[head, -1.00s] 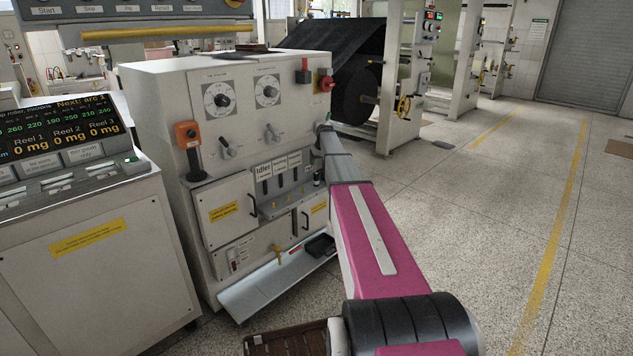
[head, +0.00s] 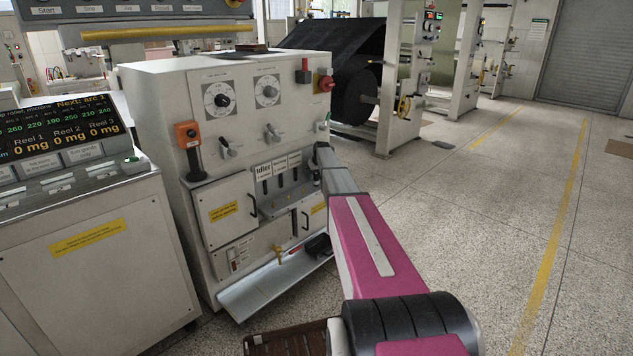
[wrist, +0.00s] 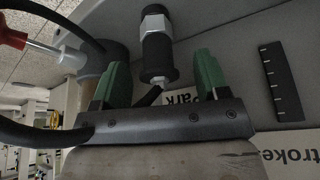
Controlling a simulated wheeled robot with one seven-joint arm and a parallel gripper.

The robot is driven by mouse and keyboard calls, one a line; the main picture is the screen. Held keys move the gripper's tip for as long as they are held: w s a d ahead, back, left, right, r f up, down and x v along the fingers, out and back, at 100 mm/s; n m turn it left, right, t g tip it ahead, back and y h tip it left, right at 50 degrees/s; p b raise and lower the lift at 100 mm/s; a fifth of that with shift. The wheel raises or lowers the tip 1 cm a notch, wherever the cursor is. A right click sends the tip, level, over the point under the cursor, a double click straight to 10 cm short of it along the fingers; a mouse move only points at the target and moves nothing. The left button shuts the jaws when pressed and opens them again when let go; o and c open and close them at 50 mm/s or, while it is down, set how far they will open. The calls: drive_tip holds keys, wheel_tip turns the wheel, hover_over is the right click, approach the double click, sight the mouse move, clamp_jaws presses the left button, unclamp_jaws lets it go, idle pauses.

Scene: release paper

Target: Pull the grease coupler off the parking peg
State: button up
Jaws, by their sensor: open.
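My gripper is open and empty. The parking peg cannot be told apart from the coupler. A label reading "Park" (wrist: 184,98) is partly hidden behind the right finger. In the head view my arm hides the coupler, and my fingers do not show clearly.
A red-handled lever (wrist: 12,38) and a black hose (wrist: 55,30) are at the left in the wrist view. A black scale strip (wrist: 281,82) is at the right.

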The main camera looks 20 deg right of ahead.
drive_tip(key=c, duration=1.1)
drive_tip(key=shift+r, duration=0.15)
drive_tip(key=shift+r, duration=2.25)
